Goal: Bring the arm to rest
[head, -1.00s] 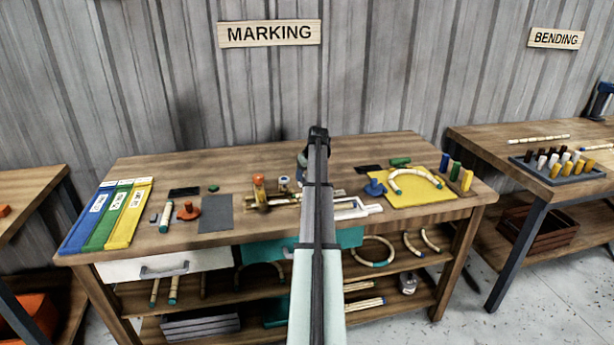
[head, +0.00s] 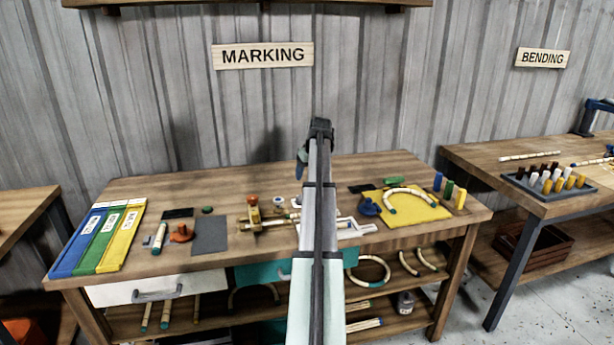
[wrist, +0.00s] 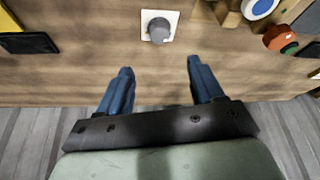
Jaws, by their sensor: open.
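My gripper (wrist: 158,82) is open, with its two blue fingers apart and nothing between them in the wrist view. It points at the wooden surface of the marking bench, near a grey knob on a white plate (wrist: 158,27), and no contact shows. In the head view my arm reaches up the middle over the marking bench (head: 290,172). The arm hides most of the gripper there, and part of the bench behind it.
Colour strips (head: 97,237) lie at the bench's left. A wooden jig (head: 262,221) stands left of my arm. A yellow board (head: 412,207) holds a curved rattan piece at the right. The bending bench (head: 480,155) stands further right. The wall is behind.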

